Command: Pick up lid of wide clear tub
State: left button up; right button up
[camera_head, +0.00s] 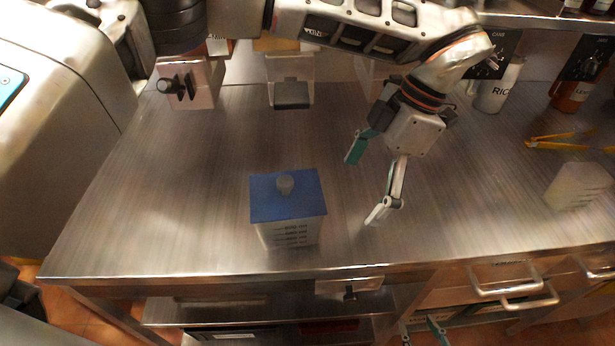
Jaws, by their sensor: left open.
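The tub (290,235) is a clear, squarish container with dark markings on its front, standing upright near the counter's front edge.
Yellow-handled tongs (560,140) and a pale translucent container (578,186) are at the right of the metal counter (180,200). Bottles stand at the back right. Dispensers with black parts (290,95) line the back. Counter left of the tub is clear.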

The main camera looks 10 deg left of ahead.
aim_at(288, 180)
pick_arm(q)
jog(key=shift+y, duration=0.3)
jog(key=a, duration=0.2)
jog(key=a+r, duration=0.1)
jog(key=a, duration=0.2)
jog(key=s+a+p, duration=0.1)
jog(key=a, duration=0.2)
jog(key=shift+s+a+r, duration=0.1)
jog(key=shift+a+r, duration=0.15)
jog(key=a, duration=0.1)
jog(key=s+a, duration=0.1)
jog(key=a, duration=0.1)
jog(key=s+a+f+p, duration=0.1)
jog(key=shift+a, duration=0.25)
jog(key=shift+w+f, duration=0.1)
jog(key=shift+w, duration=0.05)
jog(key=c, duration=1.2)
